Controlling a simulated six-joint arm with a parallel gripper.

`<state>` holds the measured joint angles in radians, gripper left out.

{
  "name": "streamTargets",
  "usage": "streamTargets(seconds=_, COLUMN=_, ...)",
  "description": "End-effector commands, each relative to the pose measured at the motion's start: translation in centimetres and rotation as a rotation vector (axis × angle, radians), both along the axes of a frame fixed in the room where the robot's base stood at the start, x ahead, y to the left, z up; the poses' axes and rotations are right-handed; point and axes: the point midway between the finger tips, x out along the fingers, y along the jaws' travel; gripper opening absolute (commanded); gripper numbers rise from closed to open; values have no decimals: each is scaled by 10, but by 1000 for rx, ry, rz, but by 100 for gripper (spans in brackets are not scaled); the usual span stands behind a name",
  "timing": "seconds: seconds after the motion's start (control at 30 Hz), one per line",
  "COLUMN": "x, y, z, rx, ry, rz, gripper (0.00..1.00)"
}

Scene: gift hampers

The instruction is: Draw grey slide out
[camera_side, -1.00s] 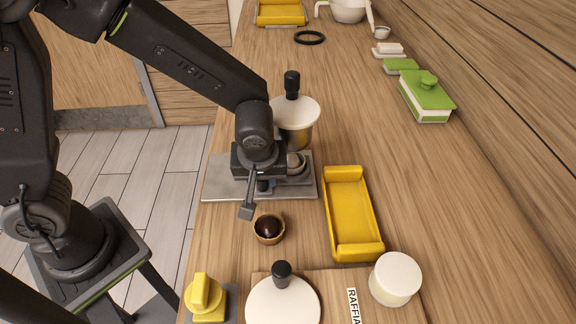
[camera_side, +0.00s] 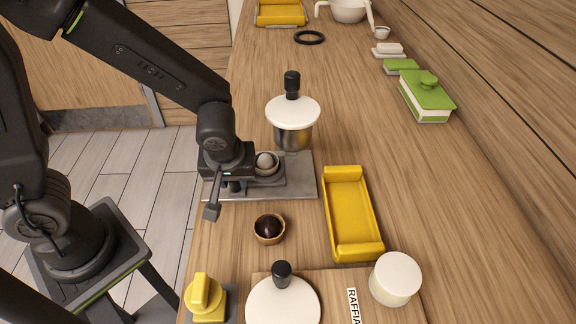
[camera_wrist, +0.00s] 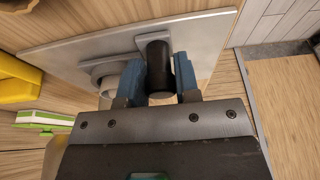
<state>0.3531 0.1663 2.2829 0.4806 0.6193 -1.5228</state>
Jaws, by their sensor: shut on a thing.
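The grey slide (camera_side: 278,183) lies on a flat grey base plate (camera_side: 303,188) at the left edge of the counter. It also shows in the wrist view (camera_wrist: 128,44). It carries a small grey cup (camera_side: 271,170) with a pale round thing inside. My gripper (camera_side: 233,186) is at the slide's left end. In the wrist view, my blue-tipped jaws (camera_wrist: 160,80) are shut on the slide's dark upright post (camera_wrist: 157,60). My wrist partly hides the slide in the side view.
A lidded pot (camera_side: 294,122) stands behind the base plate. A small brown bowl (camera_side: 269,229) and a yellow tray (camera_side: 354,216) are in front and to the right. A yellow knob (camera_side: 205,297) is at the front left. Space left of the counter edge is open.

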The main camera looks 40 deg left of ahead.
Motion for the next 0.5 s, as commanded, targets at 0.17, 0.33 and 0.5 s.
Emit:
streamTargets(seconds=0.17, x=-7, y=8, z=1, rx=1, ry=-2, rz=1, gripper=18)
streamTargets(seconds=0.33, x=-14, y=15, z=1, rx=1, ry=-2, rz=0, gripper=18)
streamTargets(seconds=0.5, x=-20, y=21, z=1, rx=1, ry=-2, rz=1, gripper=18)
